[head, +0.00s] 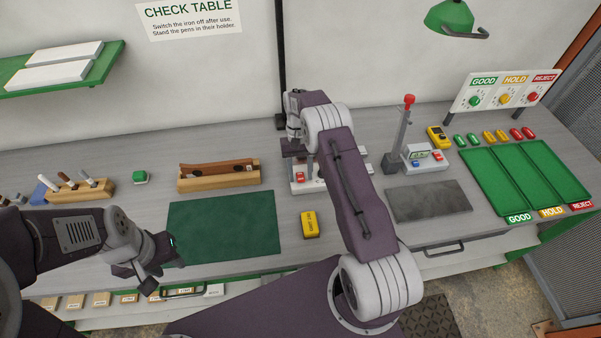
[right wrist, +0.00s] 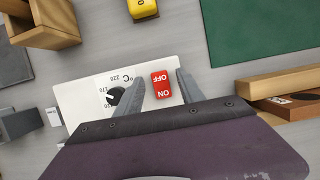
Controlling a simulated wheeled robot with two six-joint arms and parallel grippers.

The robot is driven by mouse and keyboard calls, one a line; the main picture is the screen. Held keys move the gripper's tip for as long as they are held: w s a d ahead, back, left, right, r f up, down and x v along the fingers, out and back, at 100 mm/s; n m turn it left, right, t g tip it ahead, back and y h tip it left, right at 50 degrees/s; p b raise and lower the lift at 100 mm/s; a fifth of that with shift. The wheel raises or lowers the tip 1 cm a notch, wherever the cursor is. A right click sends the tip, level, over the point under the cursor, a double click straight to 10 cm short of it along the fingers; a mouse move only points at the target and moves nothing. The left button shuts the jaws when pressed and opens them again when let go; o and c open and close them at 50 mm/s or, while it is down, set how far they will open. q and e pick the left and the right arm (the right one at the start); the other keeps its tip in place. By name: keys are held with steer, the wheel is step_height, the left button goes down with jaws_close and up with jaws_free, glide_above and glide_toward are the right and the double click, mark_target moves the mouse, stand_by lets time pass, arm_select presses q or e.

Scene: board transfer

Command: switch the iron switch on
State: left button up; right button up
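The iron switch, a red rocker (right wrist: 161,84) marked ON and OFF, sits on a white panel (right wrist: 77,104) beside a black temperature dial (right wrist: 115,97) in the right wrist view. In the head view the red switch (head: 300,176) shows just left of my right arm. Which side of the rocker is pressed I cannot tell. My right gripper (right wrist: 160,78) is open, one finger on each side of the switch; whether it touches I cannot tell. My left gripper (head: 162,264) is open and empty at the green mat's front left corner.
A pen holder (head: 80,191) stands left.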

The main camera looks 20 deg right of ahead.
mark_target(299, 173)
steer(key=shift+w+r, duration=0.2)
steer(key=shift+r, duration=0.1)
steer(key=b+v, duration=0.1)
steer(key=v, duration=0.7)
steer(key=shift+r, duration=0.2)
steer(key=shift+f, duration=0.1)
